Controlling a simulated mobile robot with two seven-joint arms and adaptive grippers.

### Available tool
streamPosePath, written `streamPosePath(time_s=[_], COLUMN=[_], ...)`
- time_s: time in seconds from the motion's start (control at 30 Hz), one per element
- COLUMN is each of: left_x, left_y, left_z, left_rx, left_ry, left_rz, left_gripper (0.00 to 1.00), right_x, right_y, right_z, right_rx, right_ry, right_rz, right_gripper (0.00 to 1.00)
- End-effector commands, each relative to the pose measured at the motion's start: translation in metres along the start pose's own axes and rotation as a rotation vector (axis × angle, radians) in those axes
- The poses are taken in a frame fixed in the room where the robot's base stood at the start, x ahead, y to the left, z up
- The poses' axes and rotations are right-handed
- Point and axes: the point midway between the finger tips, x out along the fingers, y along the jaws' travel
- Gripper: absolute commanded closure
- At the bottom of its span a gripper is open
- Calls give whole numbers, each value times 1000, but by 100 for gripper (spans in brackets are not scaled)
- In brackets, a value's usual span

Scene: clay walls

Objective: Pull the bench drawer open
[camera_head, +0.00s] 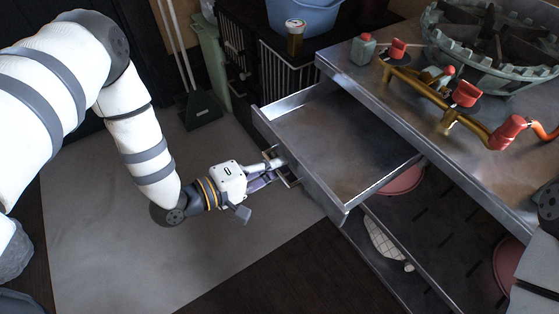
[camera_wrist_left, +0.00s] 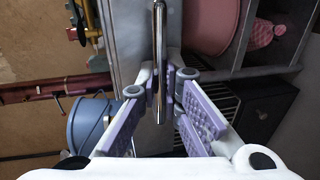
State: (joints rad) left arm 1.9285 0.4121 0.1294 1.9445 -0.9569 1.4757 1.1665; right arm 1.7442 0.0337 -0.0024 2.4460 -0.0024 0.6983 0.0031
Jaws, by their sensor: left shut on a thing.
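The metal bench drawer (camera_head: 335,140) stands pulled well out from under the bench top, and its inside is bare. Its front faces the lower left. My left gripper (camera_head: 279,168) is at the middle of the drawer front, shut on the drawer handle (camera_head: 291,181). In the left wrist view the handle (camera_wrist_left: 158,45) is a shiny bar running between the purple-padded fingers of my left gripper (camera_wrist_left: 158,88). The fingers partly hide the handle in the head view.
The metal bench top (camera_head: 350,70) carries brass pipework with red valve handles (camera_head: 466,94) and a green crenellated round piece (camera_head: 490,45). A lower shelf (camera_head: 440,260) holds pink round things. A blue tub (camera_head: 303,14) sits on a black cabinet. The grey floor mat (camera_head: 110,240) is clear.

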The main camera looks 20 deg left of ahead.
Motion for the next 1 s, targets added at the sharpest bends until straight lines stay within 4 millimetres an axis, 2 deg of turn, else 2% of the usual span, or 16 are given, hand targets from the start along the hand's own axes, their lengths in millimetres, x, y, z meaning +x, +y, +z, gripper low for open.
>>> streamPosePath(time_s=[0.17, 0.2, 0.23, 0.57, 0.67, 0.9, 1.0], left_x=[1, 1, 1, -3, -20, -84, -104], left_y=[2, 2, 2, 0, -1, 0, 0], left_z=[0, 0, 0, 0, -1, -1, -1], left_rx=[1, 1, 1, 1, 0, -1, 1], left_ry=[0, 0, 0, 0, 2, 3, 3], left_rz=[4, 4, 4, 1, -2, -1, 0], left_gripper=[100, 89, 84, 84, 84, 84, 84], right_x=[0, 0, 0, 0, 0, 0, 0], right_y=[0, 0, 0, 0, 0, 0, 0], right_z=[0, 0, 0, 0, 0, 0, 0], right_rx=[0, 0, 0, 0, 0, 0, 0], right_ry=[0, 0, 0, 0, 0, 0, 0], right_rz=[0, 0, 0, 0, 0, 0, 0], right_gripper=[60, 60, 60, 60, 60, 60, 60])
